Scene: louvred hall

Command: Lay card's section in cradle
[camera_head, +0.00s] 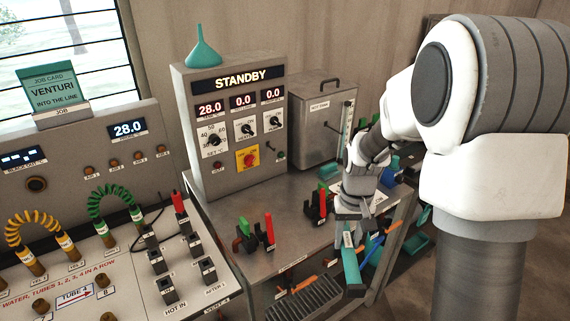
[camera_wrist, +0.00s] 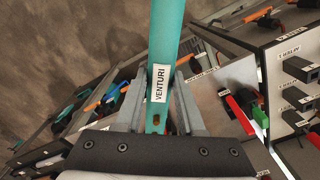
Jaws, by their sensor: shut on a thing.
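The job card (camera_head: 52,88) at the upper left reads "VENTURI INTO THE LINE". My gripper (camera_head: 350,222) is shut on a teal section (camera_head: 352,268), held over the bench's front edge. In the wrist view the teal section (camera_wrist: 166,40) runs upright between my gripper's fingers (camera_wrist: 163,100) and bears a "VENTURI" label. Two black supports with red and green levers stand on the bench, apparently the cradle: a near one (camera_head: 245,242) and a far one (camera_head: 313,213). The teal section is apart from both, to their right. The far end of the section leaves the wrist view.
A metal box (camera_head: 318,120) is at the back. The left panel (camera_head: 100,270) carries hoses and black connectors. Blue and orange-tipped pieces lie in a lower rack (camera_head: 305,297).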

